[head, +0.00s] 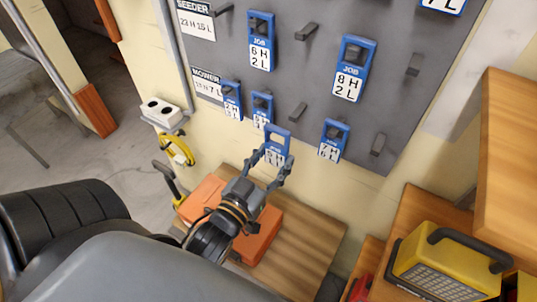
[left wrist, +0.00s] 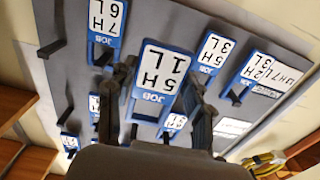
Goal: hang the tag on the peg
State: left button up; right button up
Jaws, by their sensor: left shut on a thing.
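My left gripper (head: 273,163) is shut on a blue-framed tag (head: 277,139) with a white face, low in front of the grey board (head: 335,70). In the left wrist view the held tag (left wrist: 163,75) is upside down and reads 5H 1L, between the two fingers (left wrist: 160,92). I cannot tell whether it touches the board. Dark bare pegs stick out of the board: one upper middle (head: 307,31), one just above the held tag (head: 297,112), one at lower right (head: 378,144) and one at right (head: 414,64). The right gripper is out of view.
Other blue job tags hang on the board, including 6H 2L (head: 261,42), 8H 2L (head: 353,68) and one at lower right (head: 333,140). White labels SEEDER (head: 195,20) and MOWER (head: 207,86) are at left. An orange case (head: 258,232) lies on a wooden top below. A yellow lamp (head: 447,262) stands at right.

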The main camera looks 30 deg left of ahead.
pick_arm(q)
jog(key=shift+w, duration=1.35)
jog(key=w, duration=0.4)
jog(key=w+f+b, duration=0.1)
jog(key=w, duration=0.1)
jog(key=shift+w+a+f, duration=0.1)
jog(key=shift+a, duration=0.15)
jog(key=shift+f, duration=0.15)
